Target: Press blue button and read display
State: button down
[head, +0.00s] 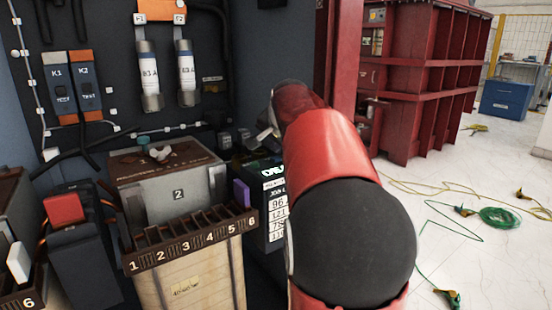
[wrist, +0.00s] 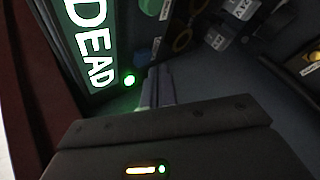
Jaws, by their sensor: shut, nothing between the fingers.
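In the wrist view my gripper (wrist: 157,72) is shut and empty, its fingertips pointing at a dark panel face. A dark blue round part (wrist: 157,50), perhaps the blue button, shows just beyond the fingertips. It is partly hidden, and I cannot tell whether they touch it. A display (wrist: 88,45) to the left shows "DEAD" in white on green, and a small green light (wrist: 129,80) glows beside it.
A grey box marked 2 (head: 178,194) stands behind a numbered terminal strip (head: 190,240). A red switch block (head: 64,210) is at the left. Cables (head: 498,217) lie on the pale floor at right, near a red tank (head: 415,80).

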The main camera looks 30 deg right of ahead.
aim_at(276, 159)
jog(key=shift+f, duration=0.4)
jog(key=shift+f+b, duration=0.45)
jog(key=shift+b, duration=0.1)
dwell(0.4)
dwell(0.3)
jog(key=shift+r+p, duration=0.8)
jog(key=shift+r, duration=0.05)
jog(key=shift+r, duration=0.1)
notch_tip(276, 159, up, 5)
jog(key=p, duration=0.4)
jog(key=shift+p, duration=0.3)
